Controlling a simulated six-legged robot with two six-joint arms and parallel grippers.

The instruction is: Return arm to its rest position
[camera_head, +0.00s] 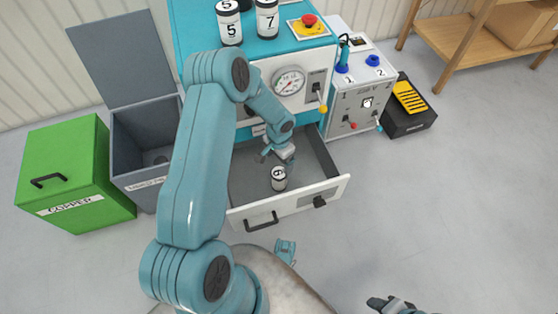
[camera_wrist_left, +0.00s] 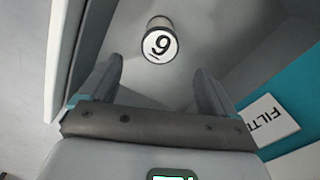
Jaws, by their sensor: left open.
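My left gripper (camera_head: 276,153) reaches down into the open grey drawer (camera_head: 320,150) under the teal machine. Its two fingers (camera_wrist_left: 158,88) are spread with nothing between them in the left wrist view. A small canister (camera_head: 279,178) with a dark body and a white numbered label stands on the drawer floor, just in front of the gripper. In the left wrist view the canister (camera_wrist_left: 160,42) shows a white top with a digit like a 9, beyond the fingertips and apart from them. My right gripper (camera_head: 390,304) shows only partly at the bottom edge; its jaw opening is unclear.
The drawer's white front (camera_head: 290,203) and side walls surround the left gripper. A green COPPER bin (camera_head: 75,175) and an open grey bin (camera_head: 145,135) stand left.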

